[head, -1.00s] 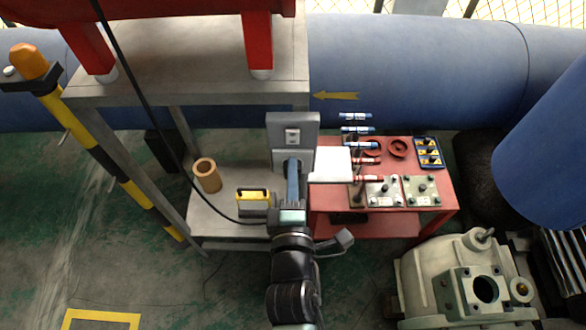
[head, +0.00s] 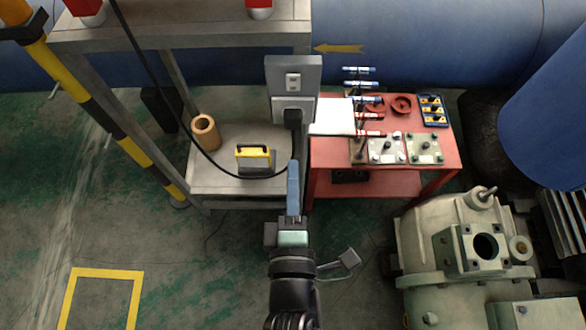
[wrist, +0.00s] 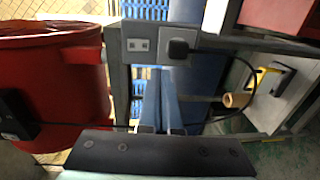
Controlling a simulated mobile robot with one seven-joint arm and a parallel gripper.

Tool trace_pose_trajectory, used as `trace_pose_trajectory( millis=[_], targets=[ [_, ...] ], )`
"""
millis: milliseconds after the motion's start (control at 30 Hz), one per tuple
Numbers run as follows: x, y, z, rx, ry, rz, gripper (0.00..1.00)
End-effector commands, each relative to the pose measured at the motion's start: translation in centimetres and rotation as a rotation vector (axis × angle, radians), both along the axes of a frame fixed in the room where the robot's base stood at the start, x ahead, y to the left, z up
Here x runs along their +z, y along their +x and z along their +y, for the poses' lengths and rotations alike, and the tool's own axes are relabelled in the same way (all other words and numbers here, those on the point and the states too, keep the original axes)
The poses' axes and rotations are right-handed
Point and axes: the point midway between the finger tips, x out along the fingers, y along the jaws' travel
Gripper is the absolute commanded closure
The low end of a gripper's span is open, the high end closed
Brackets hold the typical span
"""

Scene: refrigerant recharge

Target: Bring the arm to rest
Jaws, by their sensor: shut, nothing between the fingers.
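My gripper (head: 293,182) is in the lower middle of the head view, its narrow blue fingers pointing up the picture toward the grey socket panel. The fingers are together and hold nothing. In the wrist view my gripper (wrist: 171,128) shows from behind, with the panel beyond it. A black plug (head: 292,118) sits in the lower socket of the panel (head: 292,72). The fingertips are apart from the plug. The plug also shows in the wrist view (wrist: 178,48).
A black cable runs from the plug past a yellow-topped device (head: 253,158) and a tan cylinder (head: 205,132). A red table (head: 440,150) with hoses and valve blocks stands right. A grey machine (head: 430,235) is lower right. Green floor at lower left is open.

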Motion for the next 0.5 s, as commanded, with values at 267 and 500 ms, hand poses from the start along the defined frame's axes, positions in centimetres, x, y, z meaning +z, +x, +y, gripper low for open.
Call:
trace_pose_trajectory(
  millis=[267,500],
  targets=[
    [0.0,0.0,0.0,0.000,0.000,0.000,1.00],
    [2.3,1.5,-0.1,-0.014,0.055,-0.041,1.00]
  ],
)
